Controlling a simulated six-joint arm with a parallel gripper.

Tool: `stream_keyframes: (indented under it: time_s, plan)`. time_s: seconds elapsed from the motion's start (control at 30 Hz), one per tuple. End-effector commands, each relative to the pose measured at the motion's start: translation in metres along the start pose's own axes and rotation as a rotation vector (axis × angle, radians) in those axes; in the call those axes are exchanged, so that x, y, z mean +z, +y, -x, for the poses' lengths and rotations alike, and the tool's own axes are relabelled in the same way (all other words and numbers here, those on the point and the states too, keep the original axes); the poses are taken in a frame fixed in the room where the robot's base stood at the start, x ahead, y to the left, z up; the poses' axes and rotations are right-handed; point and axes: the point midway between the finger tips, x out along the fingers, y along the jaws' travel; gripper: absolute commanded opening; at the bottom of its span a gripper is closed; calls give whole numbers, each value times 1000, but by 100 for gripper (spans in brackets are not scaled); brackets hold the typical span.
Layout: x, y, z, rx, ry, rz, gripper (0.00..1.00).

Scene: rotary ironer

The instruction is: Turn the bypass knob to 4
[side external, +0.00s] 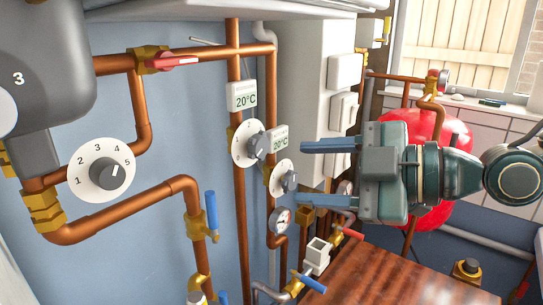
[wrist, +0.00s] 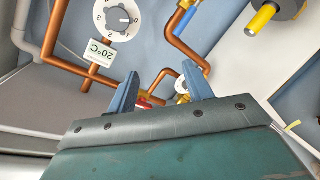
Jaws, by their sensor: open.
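No label that I can read says which knob is the bypass knob. Two smaller white dials with grey knobs, an upper one (side external: 240,133) and a lower one (side external: 274,169), sit on the copper pipes in the middle. My gripper (side external: 325,173) is open and empty, right of the lower dial and apart from it. In the wrist view my gripper (wrist: 161,84) shows a numbered dial (wrist: 104,29) beyond it, upper left.
Copper pipes (side external: 238,210), a red-handled valve (side external: 174,62) and a blue-handled valve (side external: 211,212) stand along the blue wall. Two 20°C displays, left (side external: 242,96) and right (side external: 278,138), are near the small dials. A wooden surface (side external: 380,265) lies below my gripper; a red tank (side external: 455,140) stands behind.

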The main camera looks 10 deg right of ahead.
Motion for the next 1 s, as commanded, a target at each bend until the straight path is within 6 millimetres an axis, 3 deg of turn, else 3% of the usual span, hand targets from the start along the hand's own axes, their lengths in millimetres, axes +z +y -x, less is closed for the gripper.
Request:
stream_keyframes:
  time_s: [0.2, 0.4, 0.7, 1.0]
  plan:
    - [-21, -29, -30, 125, 58, -46, 51]
    - [-48, -59, -44, 232, 144, -53, 51]
    - [-90, -101, -43, 333, 300, -31, 51]
    - [-101, -110, -40, 354, 344, -23, 51]
